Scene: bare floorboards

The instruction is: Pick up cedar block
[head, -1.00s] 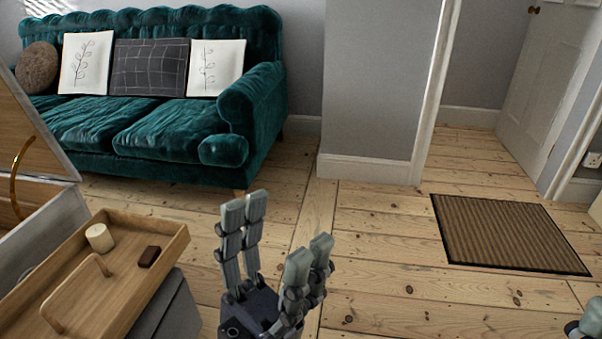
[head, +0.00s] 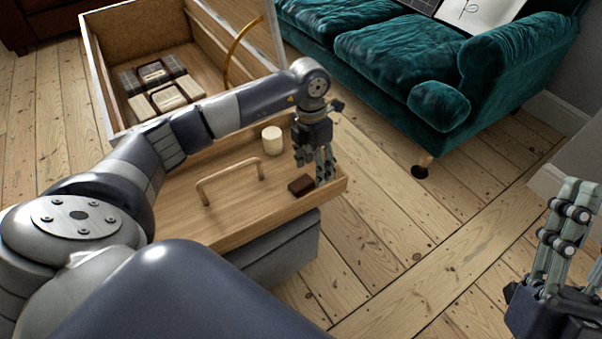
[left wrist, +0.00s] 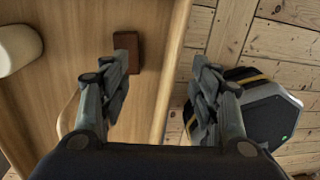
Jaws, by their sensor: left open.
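The cedar block, a small dark brown block (head: 301,186), lies on the wooden tray (head: 332,187) near its right end. It also shows in the left wrist view (left wrist: 127,44). My left gripper (head: 326,176) is open and points down beside the block in the head view. In the left wrist view its fingers (left wrist: 161,76) are apart and empty between. The left finger overlaps the block's near edge there; the right finger is beyond the tray's rim, over floor. I cannot tell whether it touches the block. My right gripper (head: 565,225) stands fingers-up at the right edge, partly cut off.
A cream cylinder (head: 272,140) and a wooden handle (head: 230,182) are on the tray. A green sofa (head: 400,60) is at the back right. Floorboards (head: 440,240) right of the tray are clear.

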